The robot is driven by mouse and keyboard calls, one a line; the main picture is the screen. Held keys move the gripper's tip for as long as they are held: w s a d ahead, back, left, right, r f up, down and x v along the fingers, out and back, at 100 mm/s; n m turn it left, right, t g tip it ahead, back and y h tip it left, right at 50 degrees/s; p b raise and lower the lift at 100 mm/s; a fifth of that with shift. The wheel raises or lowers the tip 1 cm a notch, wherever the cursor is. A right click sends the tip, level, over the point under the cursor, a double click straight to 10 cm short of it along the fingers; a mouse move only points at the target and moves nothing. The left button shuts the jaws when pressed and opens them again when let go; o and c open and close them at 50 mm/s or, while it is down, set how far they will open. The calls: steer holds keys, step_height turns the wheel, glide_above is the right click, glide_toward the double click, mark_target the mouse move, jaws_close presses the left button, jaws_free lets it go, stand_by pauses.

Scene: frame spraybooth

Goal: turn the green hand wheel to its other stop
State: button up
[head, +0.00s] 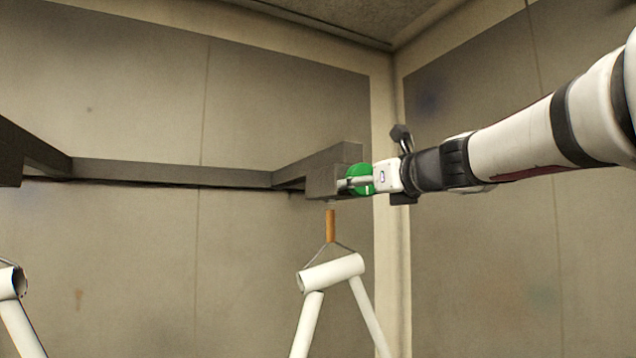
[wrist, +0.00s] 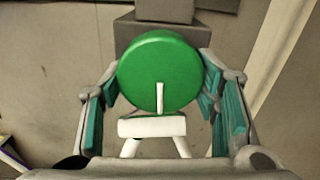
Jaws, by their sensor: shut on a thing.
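The green hand wheel (head: 361,178) sits at the right end of the grey overhead rail, close to the booth corner. In the wrist view the wheel (wrist: 158,72) is a round green disc facing me, with a white mark pointing straight down on its lower half. My gripper (wrist: 160,95) has one teal-padded finger on each side of the wheel and is shut on it. In the head view my gripper (head: 362,181) reaches the wheel from the right and covers part of it.
The grey rail (head: 170,172) runs along the back wall. A white tube frame (head: 332,273) hangs from an orange-handled hook (head: 330,226) just below the wheel. Another white frame (head: 12,284) hangs at far left. The right wall (head: 480,250) is behind my arm.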

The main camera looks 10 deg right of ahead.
steer(key=shift+f+m, duration=0.1)
steer(key=shift+m, duration=0.5)
steer(key=o, duration=1.1)
steer(key=shift+v, duration=6)
steer(key=shift+a, duration=0.1)
